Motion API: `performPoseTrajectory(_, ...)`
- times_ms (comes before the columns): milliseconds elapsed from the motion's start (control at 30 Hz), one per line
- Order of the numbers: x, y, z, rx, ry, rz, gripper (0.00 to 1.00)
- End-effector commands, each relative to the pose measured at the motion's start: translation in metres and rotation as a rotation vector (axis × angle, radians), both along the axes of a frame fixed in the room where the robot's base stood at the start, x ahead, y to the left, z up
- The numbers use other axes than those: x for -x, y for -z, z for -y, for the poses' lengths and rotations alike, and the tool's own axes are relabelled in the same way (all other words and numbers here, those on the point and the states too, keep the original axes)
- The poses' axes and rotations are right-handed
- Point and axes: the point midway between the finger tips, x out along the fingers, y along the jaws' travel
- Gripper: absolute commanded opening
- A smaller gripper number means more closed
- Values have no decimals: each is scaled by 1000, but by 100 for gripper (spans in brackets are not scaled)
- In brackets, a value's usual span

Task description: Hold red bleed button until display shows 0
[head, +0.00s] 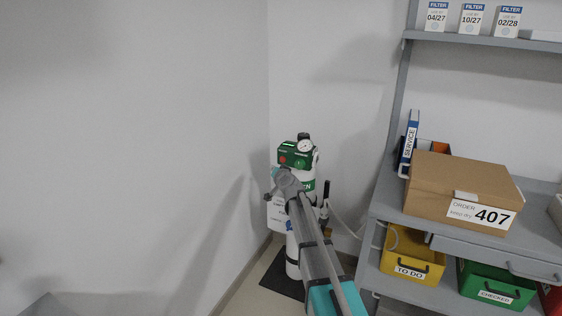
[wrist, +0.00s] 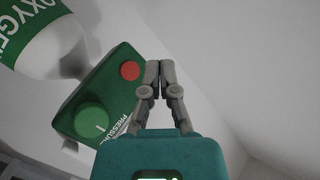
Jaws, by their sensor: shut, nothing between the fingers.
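A white oxygen cylinder (head: 293,262) stands upright in the corner, with a green valve box (head: 297,154) on top. The box carries a round gauge (head: 305,146), too small to read in the head view. In the wrist view, the red button (wrist: 130,71) and a large green knob (wrist: 90,120) are on the box's face, beside lettering that reads PRESSURE. My gripper (wrist: 158,64) is shut and empty, with its fingertips just right of the red button. I cannot tell whether they touch the box. The button looks uncovered. No readable display number shows.
A grey shelf unit (head: 470,42) stands at right with a cardboard box (head: 460,188), a yellow bin (head: 412,268) and a green bin (head: 492,285). A hose runs between cylinder and shelf. Bare walls lie behind and left of the cylinder.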

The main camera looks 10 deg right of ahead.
Motion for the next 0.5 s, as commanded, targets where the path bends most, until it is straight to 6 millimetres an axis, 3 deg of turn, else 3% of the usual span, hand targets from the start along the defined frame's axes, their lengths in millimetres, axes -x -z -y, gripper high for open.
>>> performPoseTrajectory(500,-39,0,27,-1,0,-1,0)
